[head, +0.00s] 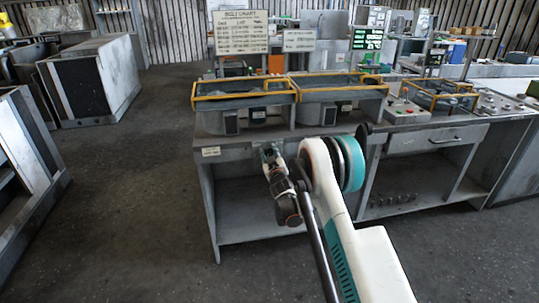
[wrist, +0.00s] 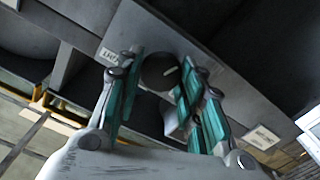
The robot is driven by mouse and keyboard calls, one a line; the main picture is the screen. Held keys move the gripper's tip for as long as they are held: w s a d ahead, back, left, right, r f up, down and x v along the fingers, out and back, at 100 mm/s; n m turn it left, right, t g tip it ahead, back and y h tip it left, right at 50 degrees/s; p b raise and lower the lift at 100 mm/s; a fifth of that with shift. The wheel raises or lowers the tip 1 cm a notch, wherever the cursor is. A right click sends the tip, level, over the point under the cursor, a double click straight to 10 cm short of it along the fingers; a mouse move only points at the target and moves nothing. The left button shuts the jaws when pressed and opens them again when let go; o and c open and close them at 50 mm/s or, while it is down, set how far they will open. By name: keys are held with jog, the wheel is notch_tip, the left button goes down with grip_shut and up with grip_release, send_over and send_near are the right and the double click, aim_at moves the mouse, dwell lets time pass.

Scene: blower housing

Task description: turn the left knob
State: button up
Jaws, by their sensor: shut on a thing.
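The knob (wrist: 158,71) is a dark round disc with a light pointer mark, on the grey front panel of the bench, in the wrist view. My gripper (wrist: 160,82) has its teal-padded fingers on both sides of the knob and is shut on it. The far side of the knob is partly covered by the right finger. In the head view my gripper (head: 268,153) is at the bench's front panel, left of my white arm, and it hides the knob there.
The bench (head: 235,150) carries two yellow-rimmed trays (head: 240,95) (head: 335,89). A white label (head: 211,151) is on its front, left of my gripper. A drawer (head: 435,140) and open shelves are to the right. Dark floor (head: 120,220) is clear at left.

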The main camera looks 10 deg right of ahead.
jog(key=shift+n, duration=0.3)
jog(key=o, duration=1.1)
jog(key=shift+c, duration=0.2)
jog(key=s, duration=1.2)
